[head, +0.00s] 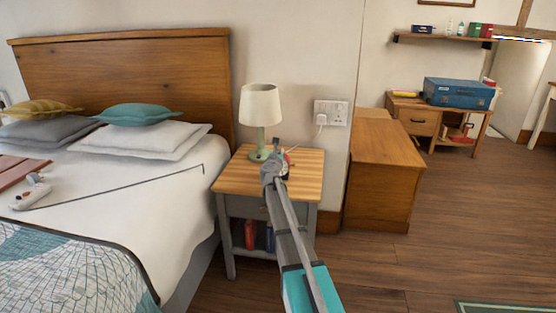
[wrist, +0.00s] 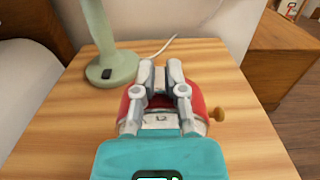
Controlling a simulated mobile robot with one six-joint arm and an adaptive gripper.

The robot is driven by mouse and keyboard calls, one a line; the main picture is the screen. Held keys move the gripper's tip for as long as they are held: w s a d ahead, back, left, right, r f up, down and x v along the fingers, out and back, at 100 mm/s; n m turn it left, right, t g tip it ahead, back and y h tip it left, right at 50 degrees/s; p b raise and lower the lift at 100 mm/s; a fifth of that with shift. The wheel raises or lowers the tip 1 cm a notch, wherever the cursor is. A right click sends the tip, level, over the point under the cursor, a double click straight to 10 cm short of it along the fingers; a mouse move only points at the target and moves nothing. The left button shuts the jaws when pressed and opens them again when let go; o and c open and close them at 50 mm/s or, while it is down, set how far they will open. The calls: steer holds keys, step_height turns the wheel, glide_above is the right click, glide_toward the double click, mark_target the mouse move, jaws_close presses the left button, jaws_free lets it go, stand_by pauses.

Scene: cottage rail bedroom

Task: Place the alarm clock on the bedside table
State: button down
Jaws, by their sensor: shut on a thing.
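The bedside table (head: 232,178) has a striped wooden top and a grey body, and stands right of the bed. Its top (wrist: 70,130) fills much of the wrist view. The alarm clock (wrist: 207,117) is red with a brass knob on its right side. My gripper (wrist: 160,84) is shut on the clock, and its fingers and palm hide most of it. In the head view my gripper (head: 272,170) is over the tabletop, with only a bit of the clock (head: 285,169) showing. The clock appears at or just above the wood; I cannot tell if it touches.
A green lamp (head: 260,110) stands at the back of the tabletop, just left of the gripper; its base (wrist: 112,68) is close to the clock. A white cord (wrist: 160,48) runs behind. The right side of the tabletop is clear. A wooden cabinet (head: 385,170) stands to the right.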

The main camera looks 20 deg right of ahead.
steer(key=shift+f+b, duration=0.3)
steer(key=shift+f, duration=0.35)
steer(key=c, duration=0.7)
jaws_free()
steer(key=shift+r, duration=0.2)
steer(key=v, duration=1.2)
